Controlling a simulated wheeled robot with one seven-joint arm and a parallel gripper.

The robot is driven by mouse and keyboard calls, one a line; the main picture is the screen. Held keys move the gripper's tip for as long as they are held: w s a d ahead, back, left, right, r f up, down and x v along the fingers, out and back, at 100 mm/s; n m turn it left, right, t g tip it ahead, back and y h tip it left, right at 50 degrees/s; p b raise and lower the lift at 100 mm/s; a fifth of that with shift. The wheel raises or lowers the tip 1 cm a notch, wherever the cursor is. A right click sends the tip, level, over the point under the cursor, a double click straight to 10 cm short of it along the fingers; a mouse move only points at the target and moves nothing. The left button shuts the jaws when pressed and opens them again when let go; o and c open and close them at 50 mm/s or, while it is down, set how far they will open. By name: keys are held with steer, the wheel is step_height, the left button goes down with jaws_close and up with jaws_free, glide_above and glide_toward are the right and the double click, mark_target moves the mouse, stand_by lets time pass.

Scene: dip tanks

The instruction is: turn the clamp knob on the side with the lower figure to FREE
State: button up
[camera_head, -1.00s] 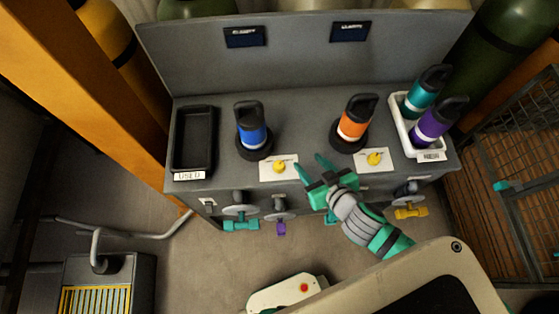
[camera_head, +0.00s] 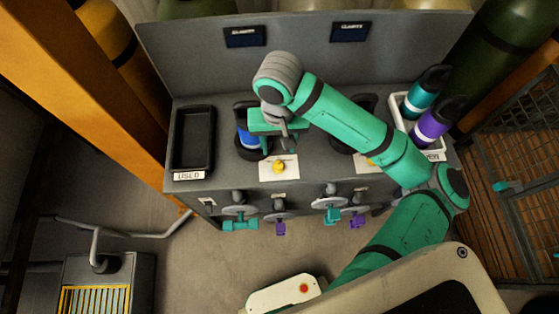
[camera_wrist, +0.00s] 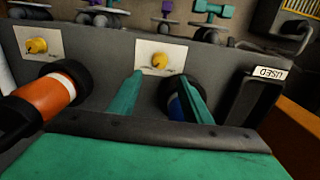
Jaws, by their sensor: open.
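The left yellow clamp knob (camera_head: 279,167) sits on a white plate (camera_head: 291,176) in front of the blue bottle (camera_head: 244,137). It also shows in the wrist view (camera_wrist: 159,60), just beyond and between my fingertips.
An orange bottle (camera_wrist: 58,97) stands by the right knob. A black tray (camera_head: 209,146) marked USED is at the left. A white tray (camera_head: 399,116) holds teal and purple bottles at the right. Several valves with coloured handles (camera_head: 240,225) line the bench front.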

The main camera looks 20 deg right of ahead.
mark_target(279, 165)
step_height(279, 165, down, 11)
steer(key=shift+s+r, duration=0.1)
steer(key=shift+r, duration=0.05)
stand_by(0.4)
steer(key=c, duration=1.1)
